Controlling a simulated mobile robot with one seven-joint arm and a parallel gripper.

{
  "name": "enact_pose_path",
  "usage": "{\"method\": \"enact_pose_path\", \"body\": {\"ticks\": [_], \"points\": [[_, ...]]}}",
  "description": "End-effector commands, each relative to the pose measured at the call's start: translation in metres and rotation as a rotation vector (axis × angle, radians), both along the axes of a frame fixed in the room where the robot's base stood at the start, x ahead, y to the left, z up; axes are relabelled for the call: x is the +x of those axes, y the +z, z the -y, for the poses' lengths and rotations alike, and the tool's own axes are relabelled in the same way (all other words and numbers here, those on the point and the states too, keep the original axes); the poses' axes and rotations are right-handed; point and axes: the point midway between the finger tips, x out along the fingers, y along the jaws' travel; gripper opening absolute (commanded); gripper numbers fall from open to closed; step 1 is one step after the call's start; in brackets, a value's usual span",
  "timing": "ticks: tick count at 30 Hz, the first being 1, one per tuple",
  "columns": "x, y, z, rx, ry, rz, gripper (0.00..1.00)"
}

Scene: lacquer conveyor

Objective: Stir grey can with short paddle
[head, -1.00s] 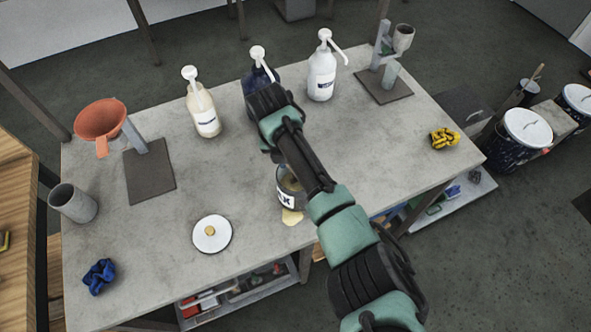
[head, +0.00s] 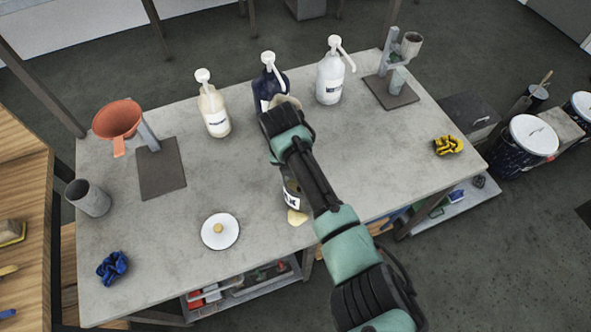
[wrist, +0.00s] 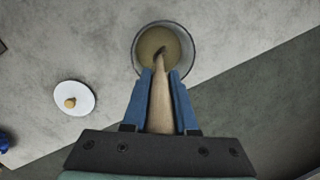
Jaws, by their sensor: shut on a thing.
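The grey can (head: 292,197), with a dark-lettered white label, stands near the table's front edge, partly hidden behind my arm. In the wrist view its round opening (wrist: 176,38) shows tan liquid inside. My gripper (wrist: 160,78) is shut on the wooden handle of the short paddle (wrist: 159,105). The paddle points towards the can's opening, and its dark far end overlaps the liquid; I cannot tell how deep it reaches. In the head view my gripper (head: 277,122) appears high over the table, and a beige shape (head: 285,103) shows behind it.
A white lid (head: 220,232) with a tan knob lies left of the can. Three pump bottles (head: 213,112) stand at the back. An orange funnel (head: 117,118) on a stand, a grey cup (head: 88,198), a blue cloth (head: 113,268) and a yellow cloth (head: 447,145) are farther out.

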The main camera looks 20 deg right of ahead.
Motion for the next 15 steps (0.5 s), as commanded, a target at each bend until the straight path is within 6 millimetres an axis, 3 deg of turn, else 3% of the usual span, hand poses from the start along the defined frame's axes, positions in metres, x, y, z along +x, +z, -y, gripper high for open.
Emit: {"method": "enact_pose_path", "body": {"ticks": [15], "points": [[-0.004, 0.038, -0.006, 0.000, 0.000, -0.001, 0.00]]}}
